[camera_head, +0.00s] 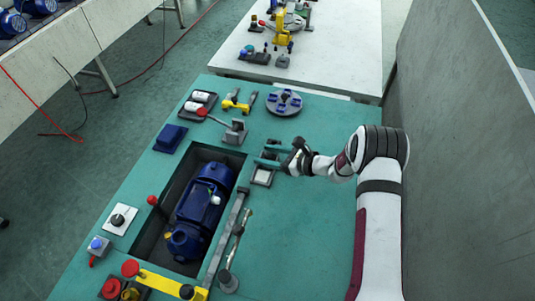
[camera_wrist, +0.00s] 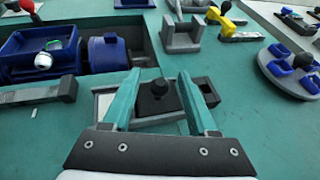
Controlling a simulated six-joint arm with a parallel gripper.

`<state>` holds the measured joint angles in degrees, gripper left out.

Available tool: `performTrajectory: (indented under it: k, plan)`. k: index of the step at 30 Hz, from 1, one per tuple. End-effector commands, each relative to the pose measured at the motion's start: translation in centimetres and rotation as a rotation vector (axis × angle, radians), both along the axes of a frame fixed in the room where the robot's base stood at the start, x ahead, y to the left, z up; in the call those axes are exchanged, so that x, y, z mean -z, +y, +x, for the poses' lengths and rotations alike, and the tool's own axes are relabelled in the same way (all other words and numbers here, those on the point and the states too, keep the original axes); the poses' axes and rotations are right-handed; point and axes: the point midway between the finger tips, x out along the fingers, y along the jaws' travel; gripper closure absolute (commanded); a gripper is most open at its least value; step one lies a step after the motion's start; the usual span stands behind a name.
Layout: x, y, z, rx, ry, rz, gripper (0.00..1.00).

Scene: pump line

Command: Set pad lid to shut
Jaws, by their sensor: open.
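The pad unit has a grey frame around a pale square pad (camera_head: 263,176), which lies uncovered in the head view. In the wrist view, part of the pale pad (camera_wrist: 104,104) shows behind the left finger. A dark lid block with a round black knob (camera_wrist: 158,88) sits beside the pad, to its right in the wrist view. My gripper (camera_head: 270,149) is low over the unit, its teal fingers apart. In the wrist view, the fingers (camera_wrist: 160,76) stand on either side of the knob with gaps. The fingers hide parts of the frame; contact cannot be told.
A blue pump (camera_head: 202,205) lies in a recess left of the unit. A grey block with a red-knobbed lever (camera_head: 235,132) stands behind it, and a round disc with blue blocks (camera_head: 284,102) lies farther back. The green tabletop towards the front right is clear.

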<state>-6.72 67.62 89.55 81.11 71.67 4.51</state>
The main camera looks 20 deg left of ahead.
Motion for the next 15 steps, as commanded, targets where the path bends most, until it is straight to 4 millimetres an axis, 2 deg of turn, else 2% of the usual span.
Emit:
performTrajectory:
  k: [7, 15]
  plan:
    - [0.03, 0.06, 0.02, 0.0, 0.0, 0.0, 0.43]
    - [0.01, 0.05, 0.01, 0.0, 0.0, 0.0, 0.91]
